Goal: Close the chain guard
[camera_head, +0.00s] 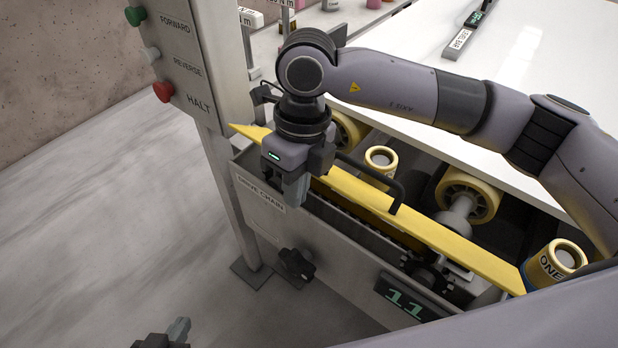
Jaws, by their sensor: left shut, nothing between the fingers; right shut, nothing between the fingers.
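The chain guard (440,241) is a long yellow panel with a black handle (398,196). It stands raised along the back of a grey trough labelled "DRIVE CHAIN" (262,194), and the dark chain slot (365,230) in front of it is uncovered. My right gripper (291,200) points down at the left part of the trough, in front of the guard, shut and empty. It hides part of the guard; whether it touches the panel I cannot tell. My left gripper (180,328) is at the bottom edge over the floor, shut and empty, mostly out of frame.
Yellow rollers (468,197) and yellow cans (553,265) stand behind the guard. A black knob (296,264) and a display reading 11 (408,299) are on the front. A post with FORWARD, REVERSE and HALT buttons (163,92) rises left. The floor at left is clear.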

